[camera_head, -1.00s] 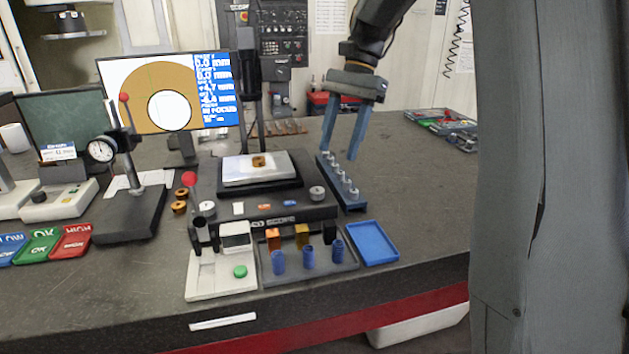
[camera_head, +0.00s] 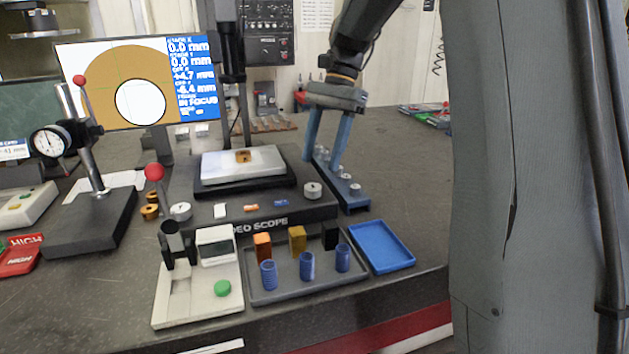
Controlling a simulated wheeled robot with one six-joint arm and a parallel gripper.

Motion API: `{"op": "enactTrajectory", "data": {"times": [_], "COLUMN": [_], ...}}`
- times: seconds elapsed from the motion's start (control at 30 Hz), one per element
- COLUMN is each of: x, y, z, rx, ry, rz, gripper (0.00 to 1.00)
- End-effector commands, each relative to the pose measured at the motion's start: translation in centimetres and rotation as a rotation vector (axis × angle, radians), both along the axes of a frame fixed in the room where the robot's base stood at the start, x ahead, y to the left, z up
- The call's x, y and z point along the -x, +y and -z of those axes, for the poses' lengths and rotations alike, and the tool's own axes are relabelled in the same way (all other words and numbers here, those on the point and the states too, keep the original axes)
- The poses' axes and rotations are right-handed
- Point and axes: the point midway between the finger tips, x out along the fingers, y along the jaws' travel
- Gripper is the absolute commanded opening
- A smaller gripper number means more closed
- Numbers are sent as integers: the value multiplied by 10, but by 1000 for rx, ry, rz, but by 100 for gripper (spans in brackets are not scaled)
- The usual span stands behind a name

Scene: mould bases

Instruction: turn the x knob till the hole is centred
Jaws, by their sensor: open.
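The video scope's screen (camera_head: 92,58) shows a brown ring with a white hole, low and right of the faint crosshair. Its readout gives 0.0 mm twice, then +4.7 mm and about -6.4 mm, and IN FOCUS. On the scope, a brown ring part (camera_head: 243,156) lies on the pale stage (camera_head: 222,169). One silver knob (camera_head: 313,190) is at the right of the base and another (camera_head: 180,211) at the left; I cannot read which is x. My gripper (camera_head: 322,166) is open and empty, its blue fingers pointing down behind the right knob, by the blue rack.
The blue rack (camera_head: 352,201) with several silver pieces stands right of the scope. In front are a grey tray (camera_head: 310,286) with blocks and blue cylinders, a blue tray (camera_head: 381,246) and a white fixture (camera_head: 199,301). A dial gauge stand (camera_head: 95,215) is at left.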

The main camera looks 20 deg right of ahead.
Motion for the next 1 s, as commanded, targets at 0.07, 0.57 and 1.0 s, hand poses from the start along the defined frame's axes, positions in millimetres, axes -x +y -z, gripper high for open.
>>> {"op": "enactTrajectory", "data": {"times": [0.07, 0.57, 1.0], "x": [4, 14, 14], "y": [5, 19, 19], "z": [11, 57, 57], "rx": [-1, 0, 0], "ry": [4, 1, 1], "rz": [-1, 2, 2], "gripper": [49, 49, 11]}}
